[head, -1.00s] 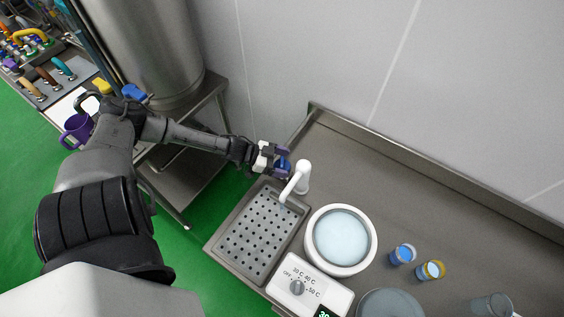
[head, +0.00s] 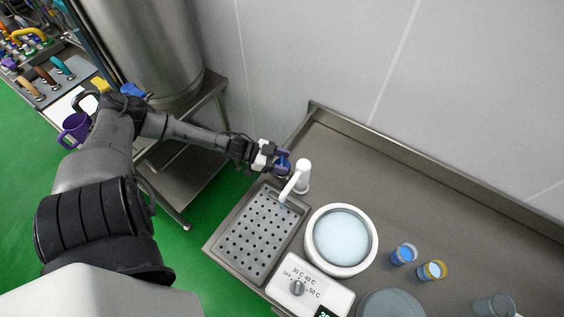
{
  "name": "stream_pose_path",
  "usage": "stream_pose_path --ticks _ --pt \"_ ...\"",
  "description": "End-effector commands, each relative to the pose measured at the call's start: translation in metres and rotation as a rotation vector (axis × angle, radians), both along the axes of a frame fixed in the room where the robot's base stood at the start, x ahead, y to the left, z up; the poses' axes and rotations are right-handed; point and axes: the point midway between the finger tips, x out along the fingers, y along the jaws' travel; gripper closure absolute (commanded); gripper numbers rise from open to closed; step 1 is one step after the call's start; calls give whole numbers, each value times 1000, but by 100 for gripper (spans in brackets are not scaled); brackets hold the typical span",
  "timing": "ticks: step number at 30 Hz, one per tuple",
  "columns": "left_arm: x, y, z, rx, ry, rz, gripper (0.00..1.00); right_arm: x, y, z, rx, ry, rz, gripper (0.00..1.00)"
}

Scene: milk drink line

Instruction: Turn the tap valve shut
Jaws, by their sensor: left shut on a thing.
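A white tap (head: 302,176) stands at the back of the counter, its spout pointing down and left over a perforated drain tray. My left gripper (head: 284,163) reaches in from the left and is shut on a small blue part directly beside the tap, which I take to be the tap valve (head: 283,169). The fingers hide most of this valve, so its turn angle cannot be told. No water stream shows under the spout. My right gripper is not in view.
The drain tray (head: 257,236) lies in front of the tap. A round white water bath (head: 371,241), its control box with a dial (head: 309,287) and two small blue-filled cups (head: 404,254) stand to the right. A wall (head: 330,60) rises behind the counter.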

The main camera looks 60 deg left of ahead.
Motion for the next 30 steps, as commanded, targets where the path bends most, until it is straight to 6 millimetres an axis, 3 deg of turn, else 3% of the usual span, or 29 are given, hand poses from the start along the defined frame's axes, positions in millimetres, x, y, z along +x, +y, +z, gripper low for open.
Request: stream_pose_path --ticks 1,12,19,30 --pt "1 0 -5 4 -4 -27 66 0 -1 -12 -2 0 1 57" --pt "1 1 -6 4 -6 -276 66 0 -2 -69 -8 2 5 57" --pt "1 0 -3 2 -3 -402 66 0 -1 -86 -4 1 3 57" --pt "0 0 -1 1 0 -493 66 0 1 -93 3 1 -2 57"
